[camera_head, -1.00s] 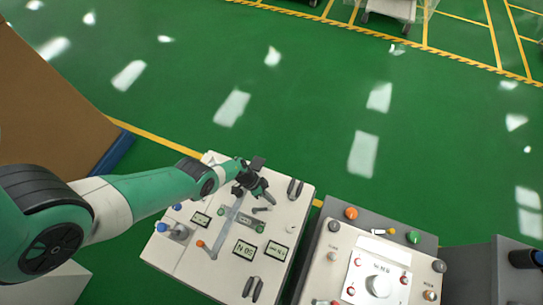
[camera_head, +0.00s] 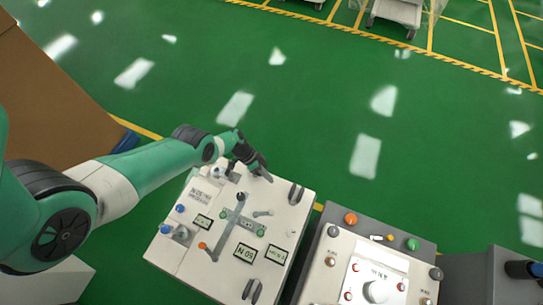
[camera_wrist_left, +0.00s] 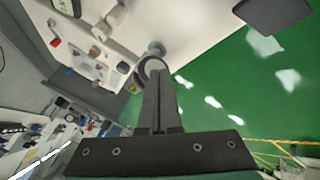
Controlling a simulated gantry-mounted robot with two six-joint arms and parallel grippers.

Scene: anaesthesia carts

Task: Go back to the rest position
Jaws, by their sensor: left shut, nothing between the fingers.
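My left gripper (camera_head: 264,174) is above the far edge of the white cart panel (camera_head: 277,219) in the head view. In the left wrist view, its dark fingers (camera_wrist_left: 159,100) are together with nothing between them. The green and white left arm reaches in from the left. The panel carries a slotted lever with a black knob (camera_head: 241,197), an orange knob (camera_head: 203,246), blue knobs and small displays. The gripper appears clear of the lever. My right gripper is not in view.
A second cart with a white dial panel (camera_head: 340,262) stands right of the first. A brown board (camera_head: 50,100) with a blue edge lies at the left. Open green floor (camera_head: 300,130) extends beyond the carts.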

